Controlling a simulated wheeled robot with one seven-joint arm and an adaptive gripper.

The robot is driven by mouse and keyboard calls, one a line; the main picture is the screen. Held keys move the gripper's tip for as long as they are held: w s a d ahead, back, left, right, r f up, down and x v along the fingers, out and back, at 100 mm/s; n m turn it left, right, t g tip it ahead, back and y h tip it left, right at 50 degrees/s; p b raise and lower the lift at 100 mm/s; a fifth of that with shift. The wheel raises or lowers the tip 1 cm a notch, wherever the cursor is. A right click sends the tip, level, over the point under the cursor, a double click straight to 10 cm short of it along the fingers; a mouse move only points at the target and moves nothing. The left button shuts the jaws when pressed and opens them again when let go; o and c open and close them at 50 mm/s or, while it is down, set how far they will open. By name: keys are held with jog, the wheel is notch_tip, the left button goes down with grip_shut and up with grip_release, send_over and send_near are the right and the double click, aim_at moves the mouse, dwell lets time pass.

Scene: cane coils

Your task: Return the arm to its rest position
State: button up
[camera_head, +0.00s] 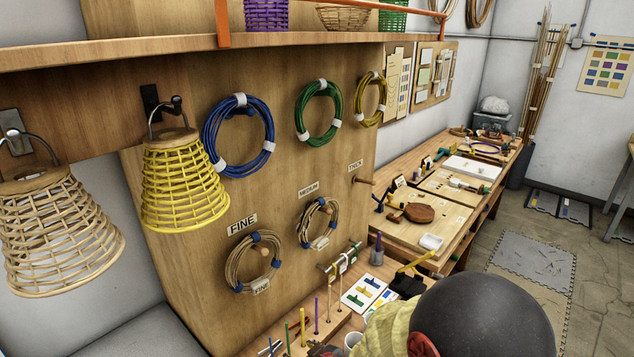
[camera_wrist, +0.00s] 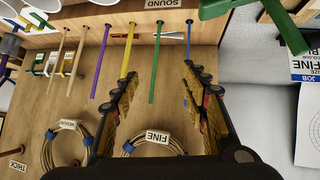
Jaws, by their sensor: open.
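My gripper (camera_wrist: 159,78) is open in the wrist view, its two yellow-padded fingers apart with nothing held between them. Behind the fingers, the coil labelled FINE (camera_wrist: 128,148) is partly hidden by the gripper. In the head view, the fine cane coil (camera_head: 232,270) hangs on the board with blue ties, and the medium coil (camera_head: 304,222) hangs to its right. My arm fills the lower right of the head view as a large dark rounded link; the fingers are not clearly seen there.
The board's THICK peg (camera_head: 363,181) is bare. Blue (camera_head: 206,137), green (camera_head: 297,113) and yellow (camera_head: 360,99) coils hang above. Upright coloured rods (camera_head: 302,328) stand at the board's foot. Woven lamp shades (camera_head: 180,190) hang at left. A workbench (camera_head: 452,207) runs back at right.

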jog(key=s+d+r+m+g+h+b, duration=0.1)
jog(key=s+d+r+m+g+h, duration=0.15)
jog(key=s+d, duration=0.45)
jog(key=s+d+r+m+g+h+b, duration=0.25)
jog(key=s+d, duration=0.25)
jog(key=d, duration=0.3)
jog(key=s+d+r+m+t+b, duration=0.1)
jog(key=s+d+r+b, duration=0.1)
jog(key=s+d+r, duration=0.2)
jog(key=s+d+r+m+t+b, duration=0.1)
jog(key=s+d+r, duration=0.3)
jog(key=s+r, duration=0.5)
jog(key=shift+m+b, duration=0.75)
jog(key=shift+m, duration=0.05)
jog(key=shift+r, duration=0.1)
jog(key=shift+d, duration=0.2)
dwell(0.6)
